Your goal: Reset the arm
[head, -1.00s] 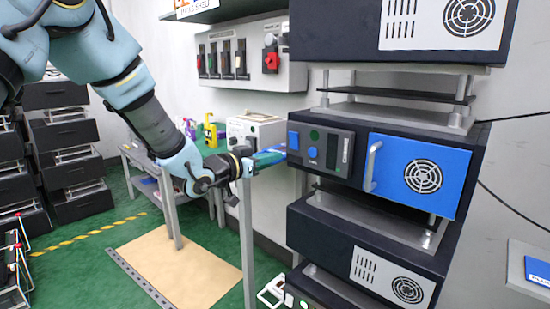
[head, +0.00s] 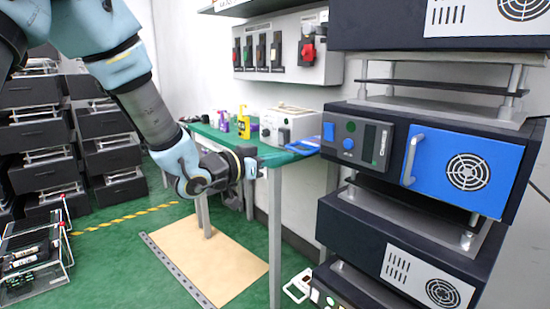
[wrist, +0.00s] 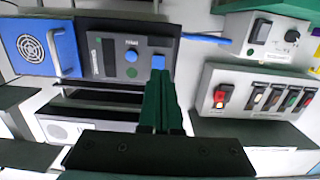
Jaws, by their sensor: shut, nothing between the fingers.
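My arm (head: 150,115) comes in from the top left of the head view and is bent down at the wrist. My gripper (head: 247,203) is in front of the green table's near end, left of the oven rack. In the wrist view my gripper (wrist: 158,75) shows its two dark fingers together, shut and empty. The fingers overlap the control panel (wrist: 130,58) in that picture; I cannot tell that they touch anything. Part of the gripper is hard to make out in the head view.
The blue-doored oven (head: 455,165) stands in a rack on the right. A wall switch box (head: 285,52) has a red switch and several dark levers. A green table (head: 235,140) holds bottles and a white box (head: 290,125). Dark drawers (head: 40,135) stand left.

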